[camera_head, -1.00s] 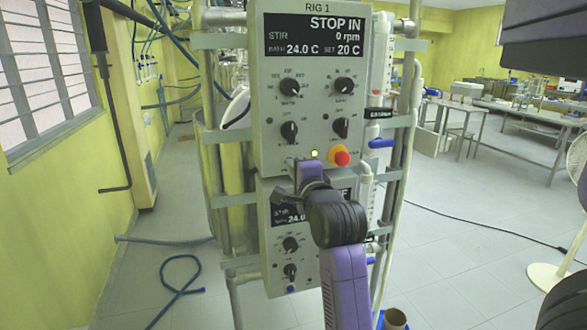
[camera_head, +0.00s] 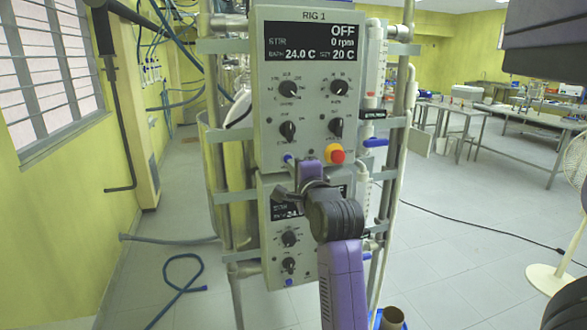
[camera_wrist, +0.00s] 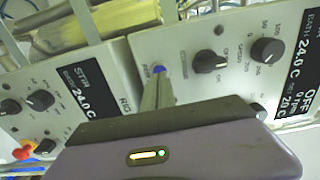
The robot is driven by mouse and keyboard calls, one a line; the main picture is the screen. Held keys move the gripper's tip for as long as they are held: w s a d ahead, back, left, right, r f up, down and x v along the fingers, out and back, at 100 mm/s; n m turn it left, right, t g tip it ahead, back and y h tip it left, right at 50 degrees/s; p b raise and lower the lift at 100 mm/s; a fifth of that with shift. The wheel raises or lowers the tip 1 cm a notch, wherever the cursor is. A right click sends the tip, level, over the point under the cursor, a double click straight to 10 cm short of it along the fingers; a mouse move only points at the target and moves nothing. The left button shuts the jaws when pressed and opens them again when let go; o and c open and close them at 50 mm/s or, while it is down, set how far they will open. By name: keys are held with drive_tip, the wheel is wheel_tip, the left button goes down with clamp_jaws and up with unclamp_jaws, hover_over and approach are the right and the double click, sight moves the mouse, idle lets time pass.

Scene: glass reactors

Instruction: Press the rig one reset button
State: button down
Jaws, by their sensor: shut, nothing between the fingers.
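The rig one control box (camera_head: 265,110) is a grey panel labelled RIG 1, and its display (camera_head: 313,42) reads OFF and 0 rpm. A small blue button (camera_head: 288,159) sits at its lower left corner, and it also shows in the wrist view (camera_wrist: 158,69). Its label is too small to read. My gripper (camera_head: 308,172) is in front of the box's lower edge, just right of the blue button. In the wrist view my shut, empty fingers (camera_wrist: 158,85) point at the button, their tips close by it. I cannot tell whether they touch it.
A red stop knob on a yellow base (camera_head: 336,154) sits close to the right of my gripper. Several black dials are above it. A second control box (camera_head: 275,262) hangs below, partly hidden by my arm. Metal posts and tubing flank both boxes.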

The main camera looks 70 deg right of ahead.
drive_tip(key=p+v, duration=0.2)
drive_tip(key=v, duration=0.8)
drive_tip(key=shift+a+p, duration=0.15)
drive_tip(key=shift+p, duration=0.2)
drive_tip(key=shift+s, duration=0.2)
idle(0.6)
